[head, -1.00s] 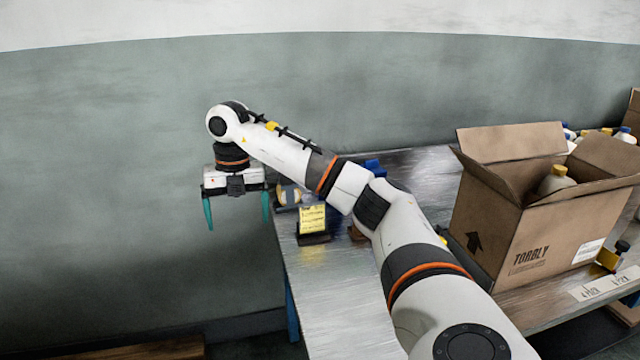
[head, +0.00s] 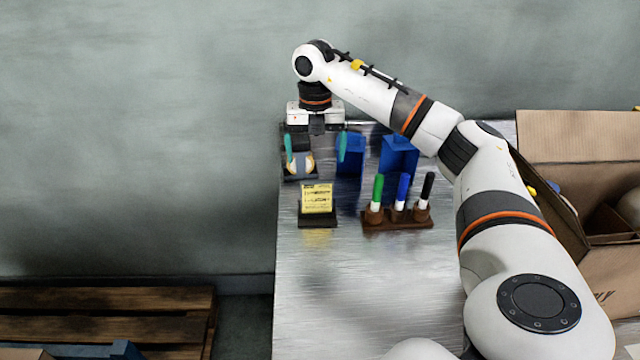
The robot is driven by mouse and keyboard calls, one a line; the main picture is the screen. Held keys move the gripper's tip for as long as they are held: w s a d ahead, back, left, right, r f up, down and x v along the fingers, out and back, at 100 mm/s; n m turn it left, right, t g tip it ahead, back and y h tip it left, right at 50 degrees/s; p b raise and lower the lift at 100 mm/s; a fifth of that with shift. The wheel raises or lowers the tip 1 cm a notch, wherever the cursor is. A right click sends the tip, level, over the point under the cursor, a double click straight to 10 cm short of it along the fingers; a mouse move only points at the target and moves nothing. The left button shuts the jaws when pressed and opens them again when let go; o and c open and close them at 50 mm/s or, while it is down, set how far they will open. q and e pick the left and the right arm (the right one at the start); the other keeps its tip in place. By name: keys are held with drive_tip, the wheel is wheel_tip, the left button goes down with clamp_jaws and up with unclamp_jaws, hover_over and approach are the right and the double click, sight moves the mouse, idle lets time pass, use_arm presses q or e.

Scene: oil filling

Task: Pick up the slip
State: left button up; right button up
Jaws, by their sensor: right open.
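A yellow slip (head: 318,198) with printed lines leans upright on a small black stand near the left side of the metal table (head: 345,290). My right gripper (head: 315,160) points down with its two green fingers apart. It is empty and appears above and behind the slip in the picture, in front of a tape roll (head: 298,164) on a dark holder. The fingers do not touch the slip. My left gripper is out of view.
A brown stand (head: 398,222) holds green, blue and black markers right of the slip. Two blue holders (head: 350,170) (head: 398,153) stand behind. An open cardboard box (head: 575,140) is at the right. The table front is clear. A wooden pallet (head: 100,300) lies lower left.

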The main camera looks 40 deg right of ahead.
wheel_tip(320, 180, down, 3)
drive_tip(key=shift+d+r, duration=0.1)
drive_tip(key=shift+d, duration=0.05)
hover_over(317, 199)
wheel_tip(317, 199, down, 5)
drive_tip(key=shift+r+p, duration=0.15)
drive_tip(key=shift+p, duration=0.25)
drive_tip(key=shift+w+d+f, duration=0.1)
drive_tip(key=shift+f, duration=0.45)
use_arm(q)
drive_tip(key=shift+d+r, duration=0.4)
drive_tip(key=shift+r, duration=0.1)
use_arm(e)
drive_tip(key=shift+c, duration=1.3)
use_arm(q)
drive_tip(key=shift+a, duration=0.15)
use_arm(e)
drive_tip(key=shift+r, duration=0.1)
drive_tip(key=c, duration=1)
